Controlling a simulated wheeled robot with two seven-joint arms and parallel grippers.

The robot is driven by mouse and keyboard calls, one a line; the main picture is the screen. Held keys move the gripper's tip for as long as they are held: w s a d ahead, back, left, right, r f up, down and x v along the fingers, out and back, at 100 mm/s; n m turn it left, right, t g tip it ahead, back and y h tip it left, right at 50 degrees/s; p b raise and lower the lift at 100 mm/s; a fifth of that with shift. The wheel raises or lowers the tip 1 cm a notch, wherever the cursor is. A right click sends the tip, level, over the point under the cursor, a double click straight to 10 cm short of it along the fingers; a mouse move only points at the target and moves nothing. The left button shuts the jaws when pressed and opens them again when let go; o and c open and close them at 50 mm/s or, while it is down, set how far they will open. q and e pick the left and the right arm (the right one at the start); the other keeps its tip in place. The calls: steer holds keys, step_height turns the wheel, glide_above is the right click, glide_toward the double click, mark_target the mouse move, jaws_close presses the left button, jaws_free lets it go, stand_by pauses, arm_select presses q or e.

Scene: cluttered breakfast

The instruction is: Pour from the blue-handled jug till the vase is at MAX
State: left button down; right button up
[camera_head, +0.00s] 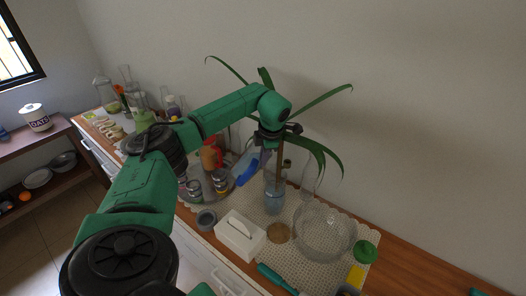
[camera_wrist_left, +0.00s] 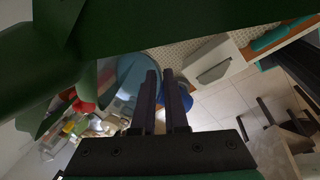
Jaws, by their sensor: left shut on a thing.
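The blue-handled jug (camera_head: 246,171) hangs tilted in my left gripper (camera_head: 268,146), close to the upper left of the vase. In the left wrist view the pale blue jug body (camera_wrist_left: 130,76) is beside the dark fingers of the left gripper (camera_wrist_left: 165,88), which are shut on the blue handle (camera_wrist_left: 184,88). The clear vase (camera_head: 274,197) stands upright on the mat, with bluish water in its lower part and long green leaves rising from it. The MAX mark and any stream from the spout are too small to make out. My right gripper is out of view.
A white tissue box (camera_head: 240,236), a cork coaster (camera_head: 278,233) and a large glass bowl (camera_head: 325,232) stand close around the vase on the lace mat (camera_head: 300,268). Cans, a red container (camera_head: 210,156) and bottles crowd the left. Bare counter (camera_head: 420,268) lies at right.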

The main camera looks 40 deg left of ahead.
mark_target(259, 168)
arm_select(q)
steer(key=shift+f, duration=0.15)
steer(key=shift+w+d+f+g+y, duration=0.1)
steer(key=shift+f+g+y, duration=0.25)
steer(key=shift+g+y, duration=0.45)
steer(key=shift+w+d+f+m+g+y, duration=0.1)
steer(key=shift+d+f+m+g+y, duration=0.1)
steer(key=shift+f+y, duration=0.3)
steer(key=shift+w+d+f+m+g+y, duration=0.1)
steer(key=shift+d+f+y, duration=0.1)
steer(key=shift+y, duration=0.5)
steer(key=shift+a+f+g+y, duration=0.15)
steer(key=shift+g+y, duration=0.15)
steer(key=shift+y, duration=0.2)
steer(key=shift+d, duration=0.25)
steer(key=shift+f+y+b, duration=0.1)
steer(key=shift+y+b, duration=0.2)
steer(key=shift+b, duration=0.15)
